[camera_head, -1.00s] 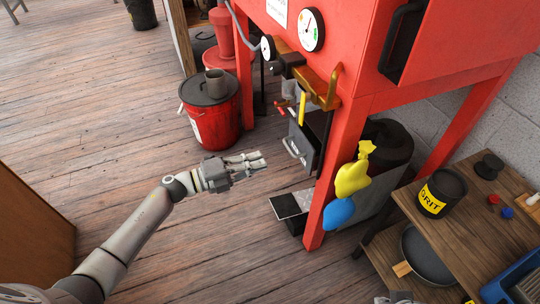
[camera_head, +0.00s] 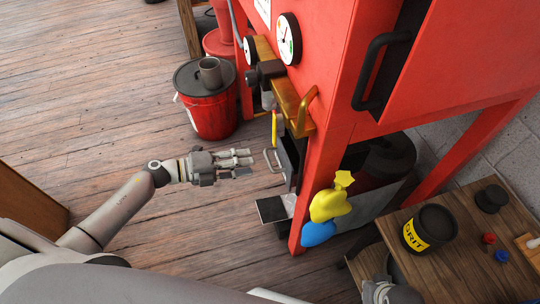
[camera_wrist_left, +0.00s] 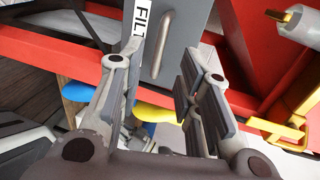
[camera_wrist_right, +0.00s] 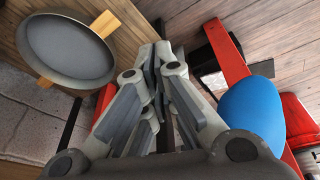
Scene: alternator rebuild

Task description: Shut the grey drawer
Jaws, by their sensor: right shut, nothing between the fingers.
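The grey drawer (camera_head: 289,163) stands out from under the red cabinet in the head view, with a bar handle (camera_head: 271,160) on its front. In the left wrist view its grey front (camera_wrist_left: 186,30) shows a vertical handle and a partly hidden white label reading "FILT". My left gripper (camera_head: 238,163) is open and empty, just left of the handle and apart from it. In the left wrist view the drawer front lies beyond its spread fingers (camera_wrist_left: 158,75). My right gripper (camera_head: 388,291) is shut and empty at the bottom, near the wooden bench; its closed fingers fill the right wrist view (camera_wrist_right: 160,60).
The red cabinet (camera_head: 325,150) has a leg right of the drawer. A red bucket (camera_head: 210,112) stands behind. The wooden bench (camera_head: 450,265) holds a grit tin (camera_head: 430,228). Floor left of the drawer is clear.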

